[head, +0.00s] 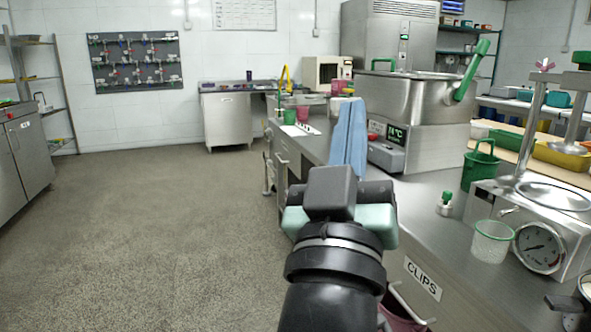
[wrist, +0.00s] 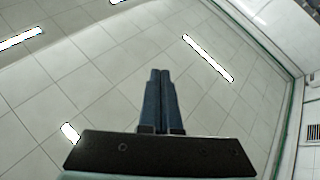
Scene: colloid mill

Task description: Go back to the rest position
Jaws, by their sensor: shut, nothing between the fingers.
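My gripper (wrist: 160,75) shows in the wrist view with its two dark fingers together and nothing between them. Behind the fingers, the wrist view shows the tiled ceiling (wrist: 100,60) and bright light strips (wrist: 208,58), so the gripper points upward. In the head view my arm rises from the bottom centre, in front of the steel counter's edge, and its dark and pale green end part stands beside the counter.
Open floor (head: 150,230) lies left.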

